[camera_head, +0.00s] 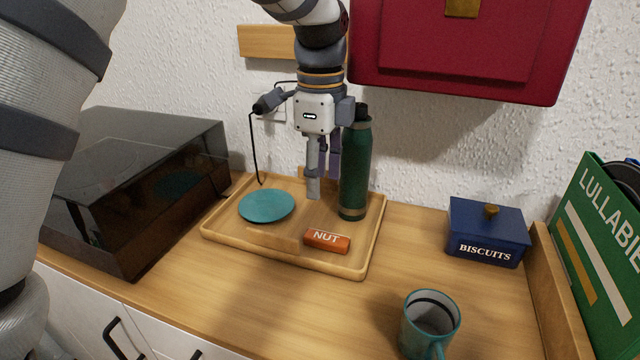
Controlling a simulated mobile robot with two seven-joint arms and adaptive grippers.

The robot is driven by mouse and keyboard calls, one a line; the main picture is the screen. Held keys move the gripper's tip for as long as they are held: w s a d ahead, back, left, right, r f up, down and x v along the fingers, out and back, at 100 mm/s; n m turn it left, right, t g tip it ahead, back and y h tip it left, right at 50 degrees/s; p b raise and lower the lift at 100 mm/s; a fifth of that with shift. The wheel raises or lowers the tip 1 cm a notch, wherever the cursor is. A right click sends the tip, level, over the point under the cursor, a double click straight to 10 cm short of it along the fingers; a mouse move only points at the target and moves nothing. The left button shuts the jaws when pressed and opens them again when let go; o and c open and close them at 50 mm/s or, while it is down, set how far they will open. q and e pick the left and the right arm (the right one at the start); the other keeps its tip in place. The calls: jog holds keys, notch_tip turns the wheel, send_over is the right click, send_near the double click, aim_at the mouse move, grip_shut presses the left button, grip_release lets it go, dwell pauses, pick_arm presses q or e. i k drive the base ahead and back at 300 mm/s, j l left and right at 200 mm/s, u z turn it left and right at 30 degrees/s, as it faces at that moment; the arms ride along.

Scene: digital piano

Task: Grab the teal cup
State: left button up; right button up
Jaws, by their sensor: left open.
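The teal cup (407,327) stands upright on the wooden counter near its front edge, at the lower right. Its mouth faces up, its inside looks grey with a dark ring, and its handle points toward the bottom of the picture. My left gripper (322,180) is open and points down over the wooden tray, beside the green bottle. It is well behind and to the left of the cup, apart from it. I cannot tell whether a finger touches the bottle. My right gripper is not in view.
The tray (215,238) holds a teal saucer (266,206), a green bottle (354,170) and an orange NUT bar (327,241). A blue biscuit box (486,232) stands behind the cup. A red cabinet (450,50) hangs above. Bare counter lies between tray and cup.

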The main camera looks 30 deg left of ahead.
aim_at(430, 320)
jog(key=k, duration=1)
